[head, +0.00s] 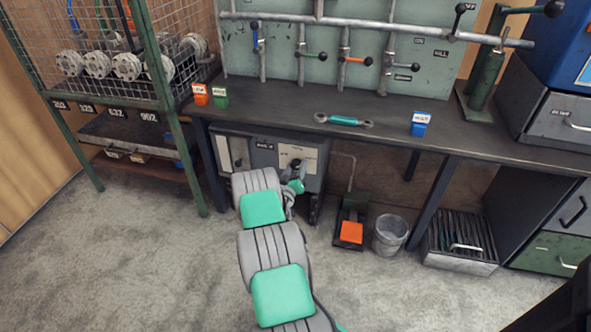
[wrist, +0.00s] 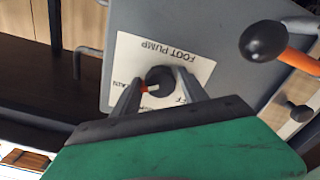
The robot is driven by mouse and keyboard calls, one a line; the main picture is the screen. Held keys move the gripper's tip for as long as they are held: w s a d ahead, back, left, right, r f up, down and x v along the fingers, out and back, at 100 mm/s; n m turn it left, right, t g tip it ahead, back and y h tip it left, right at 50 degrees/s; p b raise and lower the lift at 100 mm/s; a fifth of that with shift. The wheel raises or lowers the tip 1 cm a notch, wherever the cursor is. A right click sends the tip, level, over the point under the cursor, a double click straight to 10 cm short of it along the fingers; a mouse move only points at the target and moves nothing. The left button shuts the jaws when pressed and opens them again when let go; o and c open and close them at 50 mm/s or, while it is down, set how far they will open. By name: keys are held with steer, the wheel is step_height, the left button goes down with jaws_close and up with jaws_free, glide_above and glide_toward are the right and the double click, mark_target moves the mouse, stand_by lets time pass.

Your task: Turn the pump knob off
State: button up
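The pump knob (wrist: 160,78) is a round black knob with a pale pointer mark, on a white plate (wrist: 190,52) labelled FOOT PUMP, upside down in the wrist view. Part of the plate's lower lettering is hidden by my fingers. My gripper (wrist: 159,82) has one finger on each side of the knob, with slight gaps showing; contact is not clear. In the head view my gripper (head: 297,170) is at the white plate (head: 297,153) on the front of the grey cabinet (head: 262,150) under the bench. The knob is hard to make out there.
An orange lever with a black ball (wrist: 264,41) stands close on the right in the wrist view. An orange foot pedal (head: 351,232) and a bucket (head: 390,235) are on the floor right of my arm. The bench top (head: 290,108) overhangs the cabinet. Floor at left is clear.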

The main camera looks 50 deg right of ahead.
jaws_close()
stand_by(0.3)
steer(key=shift+n, duration=0.4)
steer(key=n+b, duration=0.2)
steer(key=n, duration=0.1)
steer(key=shift+n, duration=0.3)
steer(key=n+b, duration=0.1)
steer(key=n, duration=0.4)
steer(key=shift+s, duration=0.1)
steer(key=n, duration=0.4)
steer(key=shift+r, duration=0.1)
steer(key=n, duration=0.3)
steer(key=shift+n, duration=0.4)
steer(key=n, duration=0.6)
steer(key=shift+r+n, duration=0.1)
steer(key=shift+n, duration=0.2)
